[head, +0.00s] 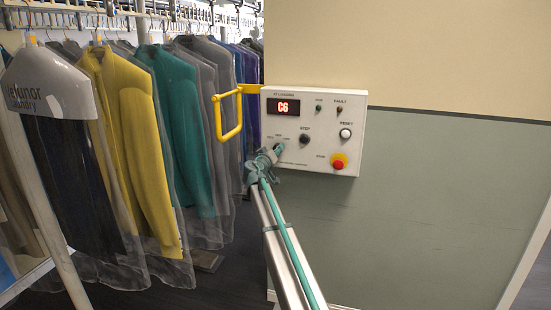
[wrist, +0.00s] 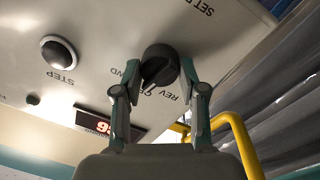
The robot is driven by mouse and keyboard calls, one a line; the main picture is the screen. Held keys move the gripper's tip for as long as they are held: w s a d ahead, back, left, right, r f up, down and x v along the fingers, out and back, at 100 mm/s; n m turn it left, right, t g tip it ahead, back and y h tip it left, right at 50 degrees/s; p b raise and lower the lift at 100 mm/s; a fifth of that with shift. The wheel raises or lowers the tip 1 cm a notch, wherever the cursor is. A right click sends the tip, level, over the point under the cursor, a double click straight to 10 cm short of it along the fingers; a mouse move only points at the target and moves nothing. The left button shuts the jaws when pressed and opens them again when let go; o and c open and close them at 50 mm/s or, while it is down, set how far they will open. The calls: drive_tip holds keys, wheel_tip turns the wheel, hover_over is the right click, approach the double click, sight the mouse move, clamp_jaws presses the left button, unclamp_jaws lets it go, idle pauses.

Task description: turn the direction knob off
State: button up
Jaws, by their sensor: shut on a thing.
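The direction knob (wrist: 160,66) is a black rotary knob on the white control panel (head: 338,113). In the wrist view the labels REV, FWD and part of OFF show around it, partly covered. My gripper (wrist: 160,82) has one finger on each side of the knob and is shut on it. The knob's pointer is hard to read at this angle. In the head view my gripper (head: 267,158) is at the panel's lower left and mostly hides the knob.
A yellow handle (head: 218,118) sticks out left. Bagged garments (head: 130,150) hang at left.

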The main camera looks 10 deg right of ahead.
drive_tip(key=shift+f+n+b, duration=0.1)
drive_tip(key=shift+n+b, duration=0.7)
drive_tip(key=shift+n, duration=0.5)
drive_tip(key=o, duration=1.2)
drive_tip(key=shift+c, duration=0.2)
drive_tip(key=shift+s, duration=0.1)
drive_tip(key=v, duration=1.2)
drive_tip(key=shift+n, duration=0.3)
